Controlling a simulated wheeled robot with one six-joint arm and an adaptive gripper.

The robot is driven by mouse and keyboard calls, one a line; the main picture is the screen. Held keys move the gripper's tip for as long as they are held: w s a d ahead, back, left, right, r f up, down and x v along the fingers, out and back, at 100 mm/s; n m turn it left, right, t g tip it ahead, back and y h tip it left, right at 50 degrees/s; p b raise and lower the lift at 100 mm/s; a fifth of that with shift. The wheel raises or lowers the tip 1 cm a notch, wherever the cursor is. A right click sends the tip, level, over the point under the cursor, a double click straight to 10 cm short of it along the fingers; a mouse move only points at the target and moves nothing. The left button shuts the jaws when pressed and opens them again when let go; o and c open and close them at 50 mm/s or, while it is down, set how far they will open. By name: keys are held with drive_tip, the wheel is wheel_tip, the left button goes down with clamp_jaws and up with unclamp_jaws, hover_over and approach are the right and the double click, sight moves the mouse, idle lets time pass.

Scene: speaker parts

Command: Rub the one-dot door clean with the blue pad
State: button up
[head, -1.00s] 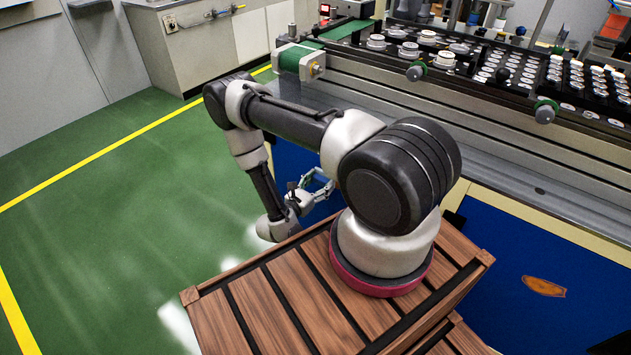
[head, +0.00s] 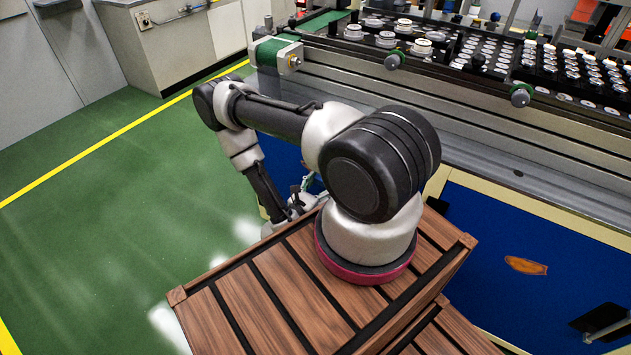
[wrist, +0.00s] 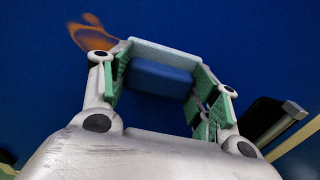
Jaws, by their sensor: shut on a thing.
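My gripper (wrist: 163,72) is shut on the blue pad (wrist: 158,79), which has a pale edge and sits between the green-lined fingers in the wrist view. A blue door (wrist: 250,45) fills the background there, with a blurred orange-brown stain (wrist: 88,36) beyond the left finger. I cannot tell whether the pad touches the door. In the head view the stain (head: 525,265) lies on the right blue door (head: 470,235), while my gripper (head: 308,188) is partly hidden behind my own arm, and the pad is not clear. No dot marks can be made out.
A dark door handle (head: 600,320) sticks out at the lower right, also in the wrist view (wrist: 265,122). A metal workbench (head: 480,150) with trays of speaker parts (head: 560,75) stands above the doors. Green floor (head: 110,215) lies open at left.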

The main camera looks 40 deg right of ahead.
sight(300, 165)
drive_tip(key=shift+s+d, duration=0.1)
drive_tip(key=shift+d, duration=0.1)
drive_tip(key=shift+w+a, duration=0.7)
drive_tip(key=shift+w, duration=1.1)
drive_tip(key=shift+w+a, duration=0.7)
drive_tip(key=shift+w, duration=1.05)
drive_tip(key=shift+w+a, duration=0.7)
drive_tip(key=shift+w, duration=1.1)
drive_tip(key=shift+v, duration=3)
drive_tip(key=v, duration=0.3)
